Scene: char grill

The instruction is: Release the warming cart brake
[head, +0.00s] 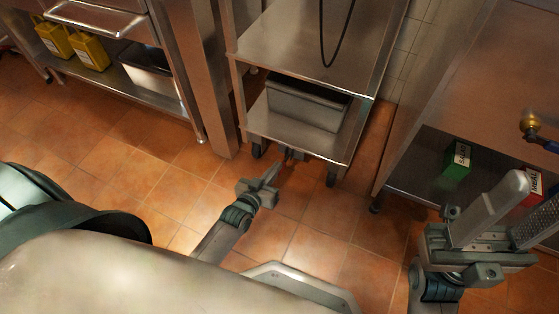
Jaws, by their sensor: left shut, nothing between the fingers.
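The warming cart (297,138) is a steel trolley with a flat top and a lower shelf, standing at the centre back on dark casters. A small dark part, possibly the brake pedal (291,154), shows under the lower shelf's front edge between the casters; its position cannot be told. My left gripper (274,172) is low over the floor just in front of that part, shut and empty, with its fingers pointing towards it. Whether they touch it is unclear. My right gripper (532,194) is at the lower right, away from the cart, with its fingers apart and nothing seen between them.
A metal bin (306,105) sits on the cart's lower shelf. A steel table (145,88) with yellow containers (89,53) stands at left. A steel counter (488,72) at right holds a green box (457,160) underneath. Tiled floor (130,165) is clear in front of the cart.

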